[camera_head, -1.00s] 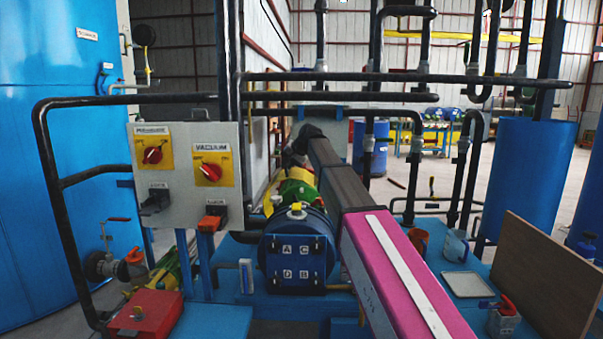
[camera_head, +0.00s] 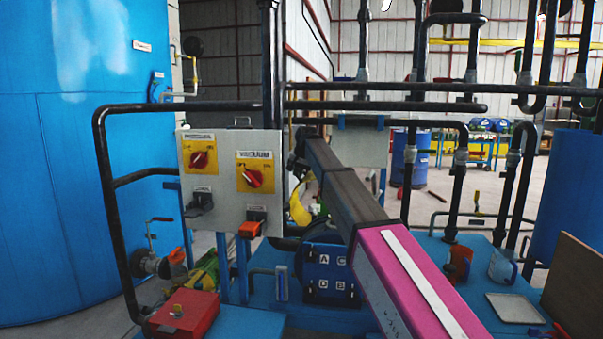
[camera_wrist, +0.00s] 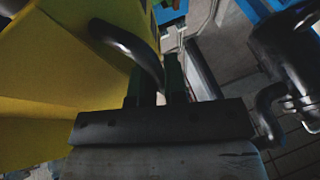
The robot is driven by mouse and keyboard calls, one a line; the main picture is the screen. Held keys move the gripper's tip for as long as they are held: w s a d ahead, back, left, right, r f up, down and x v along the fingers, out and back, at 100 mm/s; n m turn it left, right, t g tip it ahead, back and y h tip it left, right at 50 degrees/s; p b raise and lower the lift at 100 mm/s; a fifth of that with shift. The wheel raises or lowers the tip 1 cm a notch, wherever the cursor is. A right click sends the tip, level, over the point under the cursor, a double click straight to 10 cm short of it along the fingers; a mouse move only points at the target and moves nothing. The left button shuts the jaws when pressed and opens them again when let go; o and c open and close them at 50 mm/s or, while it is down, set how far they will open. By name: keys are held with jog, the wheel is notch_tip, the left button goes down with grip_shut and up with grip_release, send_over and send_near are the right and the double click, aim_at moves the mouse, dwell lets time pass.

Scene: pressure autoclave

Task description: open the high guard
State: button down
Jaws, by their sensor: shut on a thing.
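A yellow guard (camera_wrist: 60,75) with a curved dark bar handle (camera_wrist: 130,45) fills the left of the wrist view. My gripper (camera_wrist: 160,88) is shut on this handle, with its two dark fingers on either side of the handle's lower end. In the head view a yellow piece (camera_head: 300,206), which looks like the same guard, shows left of my arm. My gripper's fingers cannot be made out in that view, and my arm hides part of what lies behind it.
A grey control panel (camera_head: 222,200) with red knobs stands left of my arm, framed by a black pipe rail (camera_head: 112,220). A blue lettered unit (camera_head: 330,272) sits below my arm. Black pipes (camera_head: 460,190) stand to the right, beside a brown board (camera_head: 577,285).

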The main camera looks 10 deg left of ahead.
jog(key=c, duration=1.5)
grip_release()
jog(key=shift+o, duration=0.2)
jog(key=shift+r, duration=0.1)
jog(key=v, duration=1)
jog(key=shift+s+r, duration=0.2)
jog(key=shift+r, duration=0.05)
jog(key=shift+d, duration=0.1)
